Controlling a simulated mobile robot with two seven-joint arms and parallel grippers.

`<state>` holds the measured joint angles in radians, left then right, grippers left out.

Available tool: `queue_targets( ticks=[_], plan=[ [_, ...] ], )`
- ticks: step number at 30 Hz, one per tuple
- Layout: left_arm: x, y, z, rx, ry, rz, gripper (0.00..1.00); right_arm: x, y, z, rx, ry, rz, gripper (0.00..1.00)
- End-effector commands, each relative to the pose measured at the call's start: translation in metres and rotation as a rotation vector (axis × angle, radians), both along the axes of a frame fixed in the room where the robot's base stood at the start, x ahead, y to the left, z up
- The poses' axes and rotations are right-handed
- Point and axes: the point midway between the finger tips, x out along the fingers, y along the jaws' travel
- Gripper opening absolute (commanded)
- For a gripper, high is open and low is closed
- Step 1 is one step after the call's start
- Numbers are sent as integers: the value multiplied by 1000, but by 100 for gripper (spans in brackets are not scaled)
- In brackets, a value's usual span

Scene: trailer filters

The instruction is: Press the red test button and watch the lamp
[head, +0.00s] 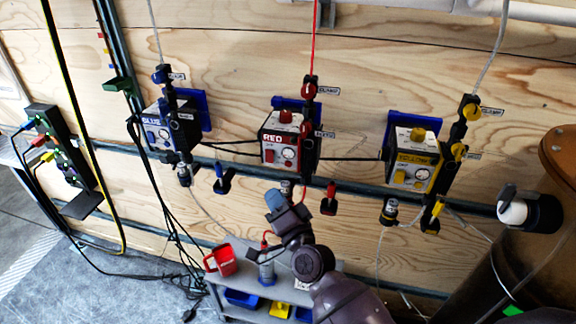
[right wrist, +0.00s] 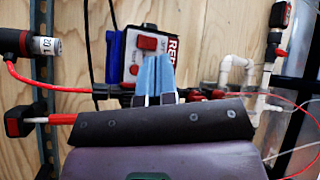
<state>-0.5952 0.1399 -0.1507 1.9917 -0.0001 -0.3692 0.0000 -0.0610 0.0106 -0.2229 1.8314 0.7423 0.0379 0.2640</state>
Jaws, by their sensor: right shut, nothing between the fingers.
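The red box (head: 275,150), labelled RED, is fixed to the plywood wall in the middle of the head view. It has a red knob (head: 286,116) on top and a small red part on its front, beside a round white dial (head: 288,154). In the right wrist view the box (right wrist: 150,30) shows turned, with a red block (right wrist: 147,42) on it. I cannot tell which red part is the test button, or make out a lamp. My right gripper (head: 274,198) is below the box, apart from it, shut and empty; its blue fingertips (right wrist: 156,76) point toward the box.
A blue box (head: 158,135) hangs to the left and a yellow box (head: 412,168) to the right. Cables and a dark rail run along the wall. A brown drum fills the right edge.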

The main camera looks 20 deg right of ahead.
Motion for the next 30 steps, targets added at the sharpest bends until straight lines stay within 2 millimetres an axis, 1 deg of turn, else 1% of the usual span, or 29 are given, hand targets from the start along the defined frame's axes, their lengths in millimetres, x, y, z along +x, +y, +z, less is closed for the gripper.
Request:
queue_targets(
  ticks=[1, 12, 16, 22, 30],
  plan=[
    [-1, 0, -4, 0, 2, 0, 55, 5, -3, -1, -1, -1, 0, 0],
    [-9, 2, -26, 3, 23, 3, 55, 41, -28, -2, -2, 0, 0, 0],
    [-9, 2, -29, 3, 25, 3, 55, 52, -35, -1, -2, -1, 1, 0],
    [-8, 2, -31, 3, 23, 2, 55, 61, -41, 0, -1, 0, 2, 0],
    [-5, 2, -29, 3, 17, 0, 55, 63, -42, 0, 0, 0, 1, 0]
  ],
)
